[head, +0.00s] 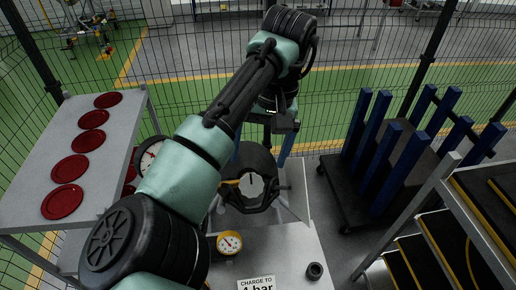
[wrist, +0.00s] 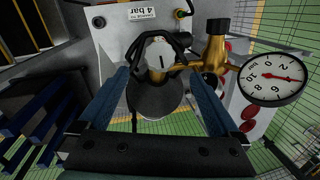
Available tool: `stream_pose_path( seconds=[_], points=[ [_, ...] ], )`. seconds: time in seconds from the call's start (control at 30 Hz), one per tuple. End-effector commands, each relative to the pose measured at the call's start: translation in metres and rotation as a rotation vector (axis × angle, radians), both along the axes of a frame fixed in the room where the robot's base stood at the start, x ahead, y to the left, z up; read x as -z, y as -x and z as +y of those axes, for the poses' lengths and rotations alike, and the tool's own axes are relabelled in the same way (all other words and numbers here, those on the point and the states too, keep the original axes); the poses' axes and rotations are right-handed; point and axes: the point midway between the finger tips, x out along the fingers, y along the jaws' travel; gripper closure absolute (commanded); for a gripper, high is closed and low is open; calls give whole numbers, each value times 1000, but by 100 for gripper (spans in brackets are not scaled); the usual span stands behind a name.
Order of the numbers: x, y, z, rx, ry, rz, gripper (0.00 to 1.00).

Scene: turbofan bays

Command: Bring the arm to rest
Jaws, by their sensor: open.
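My gripper (head: 262,155) is open and empty in the head view, at the end of my raised, bent arm. It hangs over a dark rounded fixture with a pale round knob (head: 251,185) on the grey bench (head: 285,245). In the wrist view my gripper (wrist: 160,75) has its blue fingers wide apart. The knob (wrist: 158,55) shows between them, apart from both fingers as far as I can tell. A brass fitting (wrist: 215,50) and a white-faced gauge (wrist: 272,80) stand to the right.
A yellow-rimmed gauge (head: 229,243), a "charge to 4 bar" label (head: 256,283) and a black ring (head: 315,270) are at the bench front. A table (head: 84,178) with red discs is left. A blue-posted rack (head: 385,150) and shelves (head: 450,245) are right. Mesh fencing stands behind.

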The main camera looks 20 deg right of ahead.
Motion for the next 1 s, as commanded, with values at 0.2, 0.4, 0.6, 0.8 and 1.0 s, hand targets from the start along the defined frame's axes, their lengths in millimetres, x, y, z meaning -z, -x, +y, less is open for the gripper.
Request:
stream_pose_path(
  seconds=[0.2,0.4,0.6,0.8,1.0],
  points=[
    [0,0,0,0,0,0,2],
    [15,-7,-49,113,184,-134,2],
    [-34,-27,-128,281,643,-589,2],
    [-141,-32,-83,260,945,-1213,2],
    [-211,9,46,126,920,-1816,2]
  ],
)
